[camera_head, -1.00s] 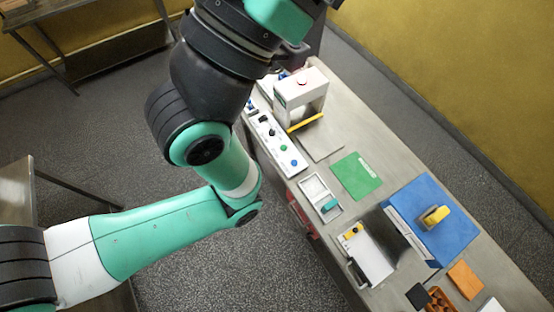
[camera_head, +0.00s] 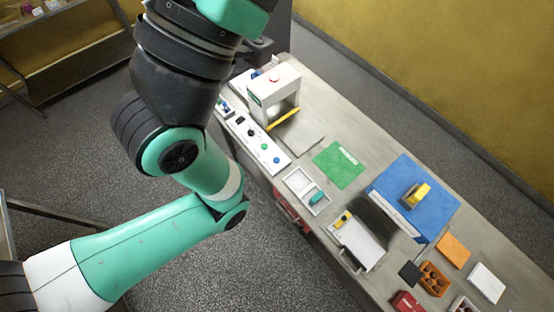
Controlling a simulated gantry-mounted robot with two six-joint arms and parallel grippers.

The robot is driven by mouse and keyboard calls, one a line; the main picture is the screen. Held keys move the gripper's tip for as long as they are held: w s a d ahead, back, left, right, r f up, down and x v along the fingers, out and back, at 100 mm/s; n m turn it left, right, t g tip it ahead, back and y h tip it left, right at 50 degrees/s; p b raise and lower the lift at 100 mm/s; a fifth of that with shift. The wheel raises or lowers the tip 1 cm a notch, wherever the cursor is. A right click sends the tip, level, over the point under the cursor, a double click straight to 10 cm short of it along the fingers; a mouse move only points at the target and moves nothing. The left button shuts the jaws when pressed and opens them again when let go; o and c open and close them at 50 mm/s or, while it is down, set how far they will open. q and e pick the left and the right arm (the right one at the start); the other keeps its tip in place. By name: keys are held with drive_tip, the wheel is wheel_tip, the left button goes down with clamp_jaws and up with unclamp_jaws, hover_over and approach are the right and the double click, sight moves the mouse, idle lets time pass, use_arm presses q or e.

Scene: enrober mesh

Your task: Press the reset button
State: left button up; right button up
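A white control strip (camera_head: 256,143) lies along the table's near edge, with dark knobs or buttons, a green button (camera_head: 264,146) and a blue button (camera_head: 277,160). Labels are too small to read, so I cannot tell which is the reset button. A red button (camera_head: 274,79) sits on top of the white machine (camera_head: 273,92) behind the strip. My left arm comes in from the left and rises to the top, left of the strip. A dark part shows beside its upper end, but no fingertips can be made out. My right gripper is not in view.
The machine's yellow bar (camera_head: 284,118) faces the table's middle.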

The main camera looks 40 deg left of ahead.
use_arm(q)
clamp_jaws()
idle(1.4)
